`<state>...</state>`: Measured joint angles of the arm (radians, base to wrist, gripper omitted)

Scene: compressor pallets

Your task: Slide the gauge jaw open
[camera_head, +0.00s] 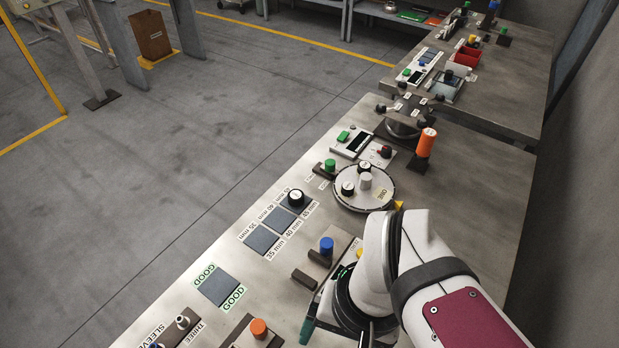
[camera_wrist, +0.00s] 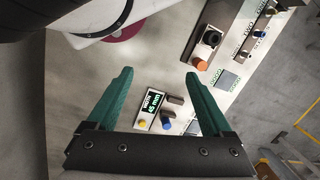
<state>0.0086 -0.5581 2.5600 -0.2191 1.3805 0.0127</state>
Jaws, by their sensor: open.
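The gauge shows in the wrist view as a white plate with a dark display (camera_wrist: 152,103) reading "WIDTH 45 mm" and a yellow button (camera_wrist: 142,124). Beside the display are two dark blocks, and a blue knob (camera_wrist: 167,124) stands by the lower one. In the head view the blue knob (camera_head: 326,246) tops one dark block, with a second dark block (camera_head: 303,279) apart from it. My gripper (camera_wrist: 160,75) is open and empty, and the gauge appears between its teal fingers from above. In the head view my arm hides part of the gauge and most of the gripper.
A round white turntable (camera_head: 351,203) with knobs sits beyond the gauge. Sized blue-grey pads (camera_head: 262,239) and a "GOOD" pad (camera_head: 222,289) lie left of it. An orange knob (camera_head: 259,328) stands on a fixture nearer. A second bench (camera_head: 510,80) is farther back.

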